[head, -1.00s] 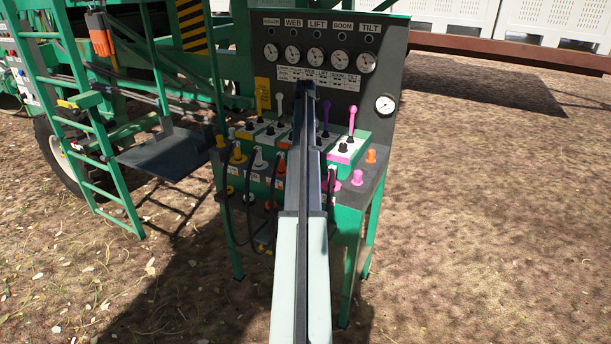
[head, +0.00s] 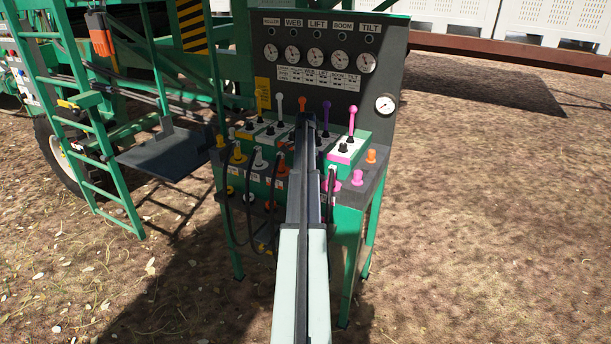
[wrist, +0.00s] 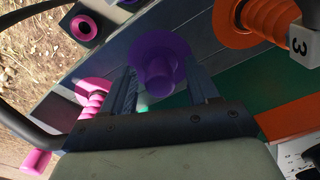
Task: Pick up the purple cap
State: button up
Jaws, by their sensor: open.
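The purple cap (wrist: 158,60) shows in the wrist view as a round purple flange with a knob at its centre, on the dark panel. My gripper (wrist: 162,78) is open there, with one finger on either side of the cap's knob. I cannot tell whether the fingers touch it. In the head view my arm reaches over the console and hides the cap and the gripper's fingertips.
An orange coupling (wrist: 262,18) with a tag marked 3 is close by on the right in the wrist view. Pink fittings (wrist: 84,27) are on the left, with a dark hose (wrist: 25,130) near them. In the head view, levers (head: 351,120) and a gauge panel (head: 320,60) stand behind.

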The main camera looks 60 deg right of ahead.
jog(key=shift+c, duration=0.3)
grip_shut()
dwell(0.3)
notch_tip(320, 180, up, 10)
dwell(0.6)
